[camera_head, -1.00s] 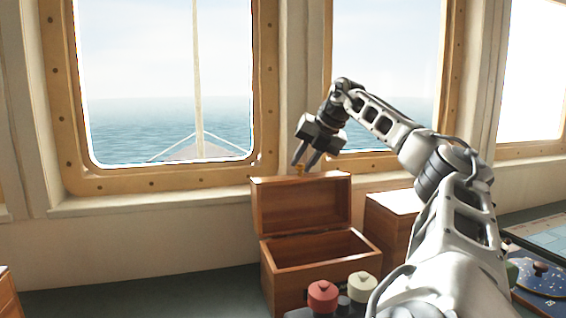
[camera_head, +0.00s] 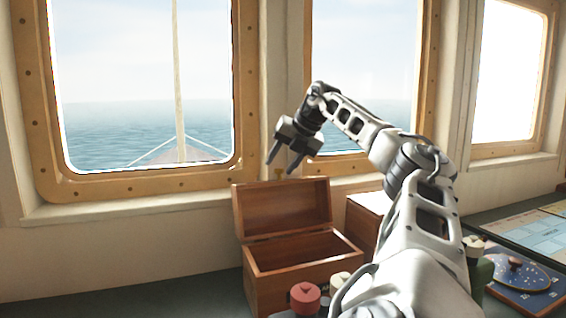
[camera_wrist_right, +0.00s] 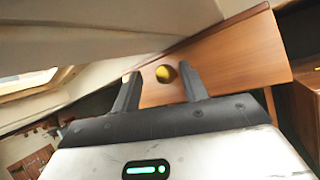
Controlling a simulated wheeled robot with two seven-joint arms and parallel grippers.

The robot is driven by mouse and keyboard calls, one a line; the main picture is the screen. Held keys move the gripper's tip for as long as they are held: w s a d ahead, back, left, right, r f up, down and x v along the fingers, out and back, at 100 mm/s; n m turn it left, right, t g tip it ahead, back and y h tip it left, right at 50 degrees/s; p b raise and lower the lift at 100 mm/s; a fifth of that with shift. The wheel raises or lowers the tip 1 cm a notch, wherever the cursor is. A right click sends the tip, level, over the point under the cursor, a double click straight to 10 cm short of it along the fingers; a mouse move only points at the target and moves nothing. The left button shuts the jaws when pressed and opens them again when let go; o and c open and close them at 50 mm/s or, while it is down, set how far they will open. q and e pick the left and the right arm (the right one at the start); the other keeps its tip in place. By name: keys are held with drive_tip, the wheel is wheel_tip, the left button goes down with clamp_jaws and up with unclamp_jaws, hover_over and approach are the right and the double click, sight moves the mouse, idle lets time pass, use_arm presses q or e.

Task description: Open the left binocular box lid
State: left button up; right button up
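The left binocular box (camera_head: 300,278) is a brown wooden box on the dark counter below the windows. Its lid (camera_head: 285,208) stands raised and tilted back, and the hollow inside shows. A small brass knob (camera_head: 279,174) sits at the lid's upper edge; it also shows in the right wrist view (camera_wrist_right: 166,74). My right gripper (camera_head: 280,167) is at the lid's top edge, fingers apart, with the knob between or just beyond the fingertips. No hold on the knob shows. My left gripper is not in view.
A second wooden box (camera_head: 366,212) stands to the right, partly hidden by my right arm. A red-capped item (camera_head: 305,296) and a pale-capped one stand in front. A blue chart board (camera_head: 525,283) lies at the right. The counter left of the box is clear.

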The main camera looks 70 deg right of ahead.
drive_tip(key=p+v, duration=0.1)
drive_tip(key=v, duration=1.5)
